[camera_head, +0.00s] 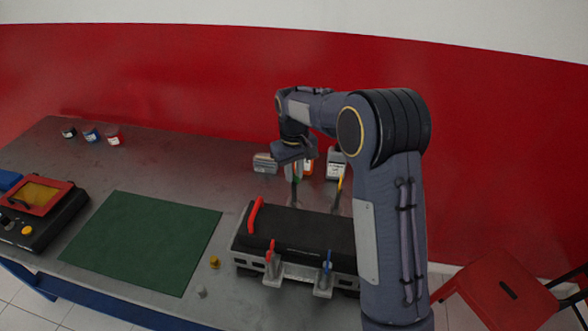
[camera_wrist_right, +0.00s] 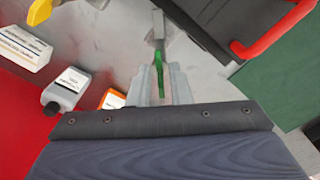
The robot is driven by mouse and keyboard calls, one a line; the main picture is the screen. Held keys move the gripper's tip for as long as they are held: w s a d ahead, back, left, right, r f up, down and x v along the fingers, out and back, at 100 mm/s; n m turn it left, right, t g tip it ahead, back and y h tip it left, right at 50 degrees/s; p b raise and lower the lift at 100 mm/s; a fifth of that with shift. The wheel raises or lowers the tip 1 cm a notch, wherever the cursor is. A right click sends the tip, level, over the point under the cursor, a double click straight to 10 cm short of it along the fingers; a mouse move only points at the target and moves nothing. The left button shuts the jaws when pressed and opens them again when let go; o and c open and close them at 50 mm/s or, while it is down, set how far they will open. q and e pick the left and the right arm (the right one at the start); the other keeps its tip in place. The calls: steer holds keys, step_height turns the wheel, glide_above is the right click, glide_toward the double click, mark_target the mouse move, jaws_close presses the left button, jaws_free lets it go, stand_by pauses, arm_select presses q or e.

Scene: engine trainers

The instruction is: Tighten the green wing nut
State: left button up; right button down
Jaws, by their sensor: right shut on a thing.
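The green wing nut (camera_wrist_right: 158,65) stands between my right gripper's (camera_wrist_right: 160,82) two fingers in the right wrist view, at a grey bracket. In the head view the right gripper (camera_head: 295,166) points down behind the black-topped engine block (camera_head: 305,232), shut on the wing nut; the fingers partly hide it. A red wing nut (camera_head: 270,250) and a blue wing nut (camera_head: 327,262) stand on front brackets of the block. A yellow wing nut (camera_head: 340,184) stands at its back right. My left gripper is not in view.
A red curved handle (camera_head: 255,214) lies on the block's left. Bottles and a grey box (camera_head: 264,163) stand behind the gripper. A green mat (camera_head: 142,240) lies left, with a black-and-red case (camera_head: 42,215) beyond. A red stool (camera_head: 502,297) stands right.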

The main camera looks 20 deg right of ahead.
steer(key=m, duration=0.4)
steer(key=shift+r+m+p, duration=0.15)
steer(key=shift+m+p, duration=0.15)
steer(key=shift+m, duration=1.9)
steer(key=shift+w, duration=0.1)
steer(key=c, duration=1.6)
jaws_free()
step_height(320, 180, up, 8)
steer(key=shift+f, duration=0.1)
